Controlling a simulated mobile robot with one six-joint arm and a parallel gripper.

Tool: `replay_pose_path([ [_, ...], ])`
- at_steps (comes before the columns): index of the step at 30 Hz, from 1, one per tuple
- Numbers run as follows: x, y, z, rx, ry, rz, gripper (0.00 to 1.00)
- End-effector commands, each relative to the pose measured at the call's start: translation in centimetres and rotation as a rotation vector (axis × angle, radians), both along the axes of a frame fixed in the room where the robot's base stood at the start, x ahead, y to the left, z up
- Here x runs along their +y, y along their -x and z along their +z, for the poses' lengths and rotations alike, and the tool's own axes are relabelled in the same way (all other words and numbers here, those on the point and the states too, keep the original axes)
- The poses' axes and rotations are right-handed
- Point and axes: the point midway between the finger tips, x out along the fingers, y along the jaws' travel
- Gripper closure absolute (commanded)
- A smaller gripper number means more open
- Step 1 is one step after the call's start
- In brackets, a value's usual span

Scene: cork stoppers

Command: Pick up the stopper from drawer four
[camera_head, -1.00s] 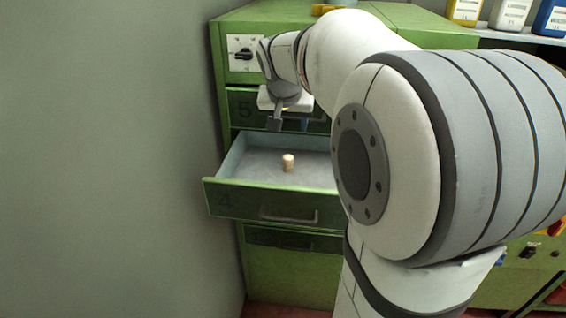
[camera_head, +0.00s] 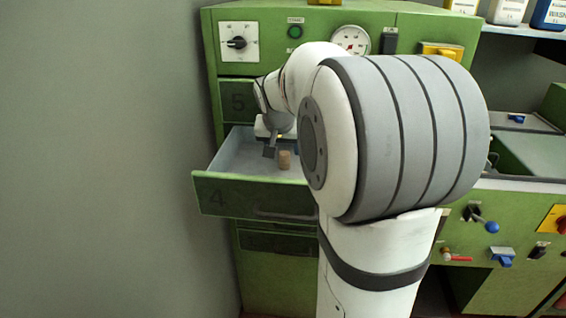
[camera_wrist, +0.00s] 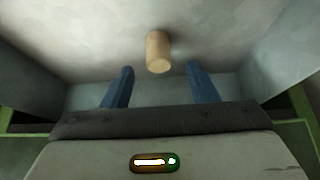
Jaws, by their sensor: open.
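The cork stopper (camera_head: 284,159) stands upright on the floor of the open drawer marked 4 (camera_head: 252,199). In the wrist view the stopper (camera_wrist: 158,52) is a tan cylinder just beyond the fingertips, roughly centred between them. My gripper (camera_wrist: 160,80) is open, with its two blue fingers spread and nothing between them. In the head view my gripper (camera_head: 283,150) is low over the drawer, close to the stopper, and its fingers are mostly hidden. The arm hides the right part of the drawer.
The closed drawer marked 5 (camera_head: 237,101) is just above the open drawer. The green cabinet carries a dial switch (camera_head: 237,42) and a gauge (camera_head: 351,40). A grey wall (camera_head: 100,160) stands close on the left. Drawer walls flank the gripper.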

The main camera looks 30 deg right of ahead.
Motion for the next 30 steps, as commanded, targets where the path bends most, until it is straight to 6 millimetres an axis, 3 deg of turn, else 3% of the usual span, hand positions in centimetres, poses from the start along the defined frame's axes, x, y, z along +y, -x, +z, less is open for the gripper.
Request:
replay_pose_path([
  [12, -1.4, -1.8, -4.4, 0.003, -0.001, -0.003, 0.47],
  [20, -1.5, -2.0, -4.6, -0.001, -0.001, -0.002, 0.47],
  [30, -1.6, -2.0, -4.6, 0.0, -0.001, -0.003, 0.75],
])
